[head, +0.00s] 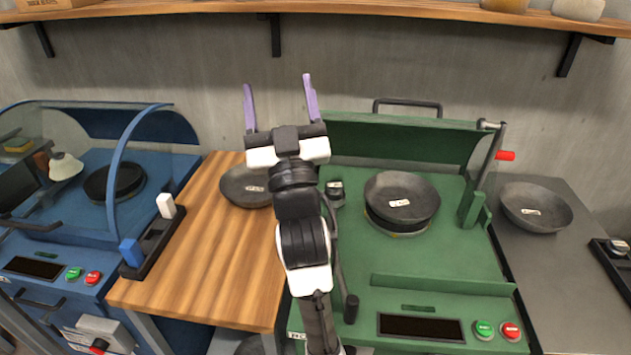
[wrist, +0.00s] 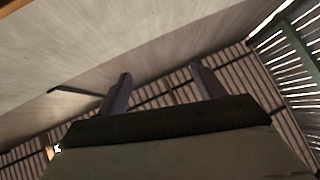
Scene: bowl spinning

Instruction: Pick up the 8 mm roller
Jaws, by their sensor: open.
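My gripper (head: 278,83) is raised in the middle of the head view, its two purple fingers spread wide and pointing up, with nothing between them. The fingers also show in the wrist view (wrist: 160,70), against the wall and a slatted ceiling. I cannot read any 8 mm mark. A black rack (head: 152,243) at the left edge of the wooden table holds a white-ended piece (head: 166,206) and a blue-ended piece (head: 130,252), which may be rollers. My gripper is well above and to the right of them. No roller shows in the wrist view.
A green machine (head: 440,270) carries a grey bowl (head: 402,197). A second bowl (head: 243,187) lies on the wooden table (head: 190,290), partly behind my arm. A third bowl (head: 536,207) is at right. A blue machine (head: 60,225) stands left; a shelf (head: 350,10) runs above.

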